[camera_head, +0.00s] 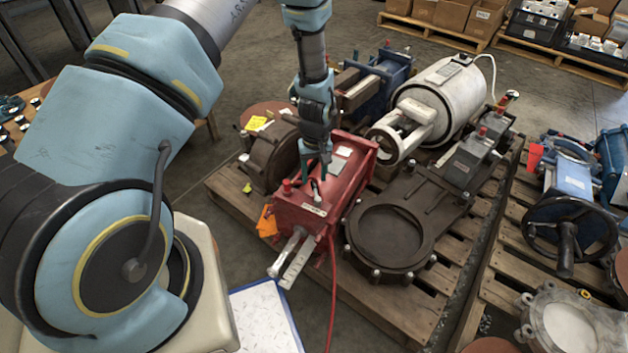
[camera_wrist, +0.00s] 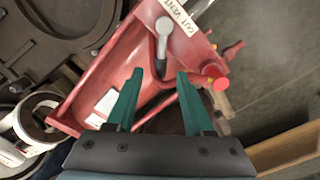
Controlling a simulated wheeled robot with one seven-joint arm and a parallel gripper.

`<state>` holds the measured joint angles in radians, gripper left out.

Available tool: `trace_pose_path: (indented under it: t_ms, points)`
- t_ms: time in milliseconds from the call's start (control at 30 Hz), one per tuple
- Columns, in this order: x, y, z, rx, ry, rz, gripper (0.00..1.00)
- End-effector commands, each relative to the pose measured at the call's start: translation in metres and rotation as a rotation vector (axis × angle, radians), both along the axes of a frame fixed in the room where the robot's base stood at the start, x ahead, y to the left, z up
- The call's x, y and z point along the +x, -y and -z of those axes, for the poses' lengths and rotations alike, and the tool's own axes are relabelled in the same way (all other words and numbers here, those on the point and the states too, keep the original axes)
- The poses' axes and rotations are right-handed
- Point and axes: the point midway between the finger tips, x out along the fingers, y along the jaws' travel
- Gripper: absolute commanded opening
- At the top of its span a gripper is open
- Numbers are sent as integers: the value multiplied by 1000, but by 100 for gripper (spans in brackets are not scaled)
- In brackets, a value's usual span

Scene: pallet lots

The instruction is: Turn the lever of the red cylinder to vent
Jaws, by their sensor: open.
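The red cylinder (camera_head: 330,187) lies on a wooden pallet, its rod end toward the front. In the wrist view its red body (camera_wrist: 120,65) fills the middle. A small grey lever (camera_wrist: 162,38) stands on its top beside a white label reading "CUT VENT" (camera_wrist: 180,14); in the head view the lever (camera_head: 316,190) shows just below the fingers. My gripper (camera_head: 316,165) points down over the cylinder. Its two green fingers (camera_wrist: 158,95) are apart with nothing between them, and the lever is just beyond their tips. I cannot tell any contact.
A red knob (camera_wrist: 221,84) sits near the right finger. A brown valve body (camera_head: 395,230) and a white cylinder (camera_head: 440,95) share the pallet (camera_head: 385,310). A red hose (camera_head: 333,290) hangs at the front.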

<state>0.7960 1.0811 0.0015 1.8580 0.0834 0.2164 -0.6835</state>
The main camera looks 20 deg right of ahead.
Motion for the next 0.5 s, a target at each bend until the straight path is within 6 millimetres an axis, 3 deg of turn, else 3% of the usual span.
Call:
trace_pose_path:
  t_ms: [200,500]
  points:
    - [0,-1,19,0,-1,-1,52]
    - [0,-1,21,0,0,-1,52]
